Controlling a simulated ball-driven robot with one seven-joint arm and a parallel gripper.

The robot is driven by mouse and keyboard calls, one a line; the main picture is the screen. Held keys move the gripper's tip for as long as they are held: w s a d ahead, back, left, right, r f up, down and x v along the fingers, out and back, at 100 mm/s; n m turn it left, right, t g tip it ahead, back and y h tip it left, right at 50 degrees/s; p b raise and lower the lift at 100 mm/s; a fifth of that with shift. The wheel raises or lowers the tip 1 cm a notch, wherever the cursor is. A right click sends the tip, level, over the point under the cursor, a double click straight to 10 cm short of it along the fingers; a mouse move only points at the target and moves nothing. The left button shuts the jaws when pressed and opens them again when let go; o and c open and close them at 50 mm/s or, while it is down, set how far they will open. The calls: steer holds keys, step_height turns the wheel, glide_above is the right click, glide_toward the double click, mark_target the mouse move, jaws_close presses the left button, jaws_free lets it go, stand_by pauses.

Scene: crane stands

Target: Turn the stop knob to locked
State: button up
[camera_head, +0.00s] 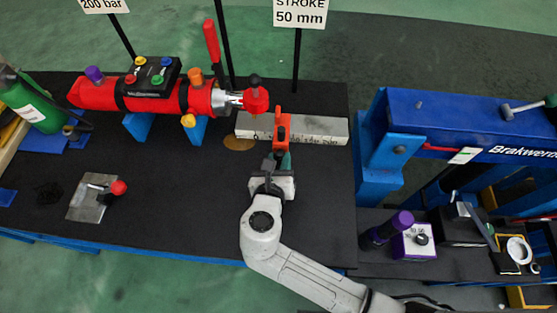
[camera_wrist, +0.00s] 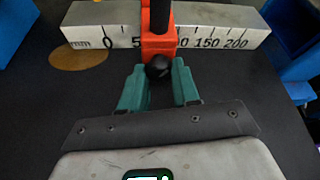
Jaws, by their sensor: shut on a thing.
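The orange stop (camera_head: 283,122) straddles the silver scale bar (camera_head: 325,128) near the back middle of the black bench. In the wrist view the orange stop (camera_wrist: 158,43) stands between the 5 and 150 marks, hiding some of the figures. The round black stop knob (camera_wrist: 158,67) sticks out of its near face. My gripper (camera_wrist: 159,85) is shut on the knob, with one teal finger on each side of it. My gripper (camera_head: 280,160) also shows in the head view, just in front of the stop. I cannot tell from the knob whether it is locked.
A red cylinder (camera_head: 155,95) with coloured caps lies behind and left of my gripper, its rod end near the stop. A plate with a red-knobbed lever (camera_head: 117,187) is at left. A blue press frame (camera_head: 450,115) stands at right. The bench between is clear.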

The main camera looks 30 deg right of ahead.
jaws_close()
steer(key=shift+s, duration=0.1)
steer(key=shift+d+m+t+y+p, duration=0.1)
steer(key=shift+m+t+y+p, duration=0.2)
steer(key=shift+m+y+p, duration=0.4)
steer(key=shift+s+m+t+y+b, duration=0.1)
steer(key=shift+m+t+y+b, duration=0.45)
steer(key=shift+m, duration=0.75)
steer(key=o, duration=0.7)
jaws_free()
steer(key=shift+o, duration=0.2)
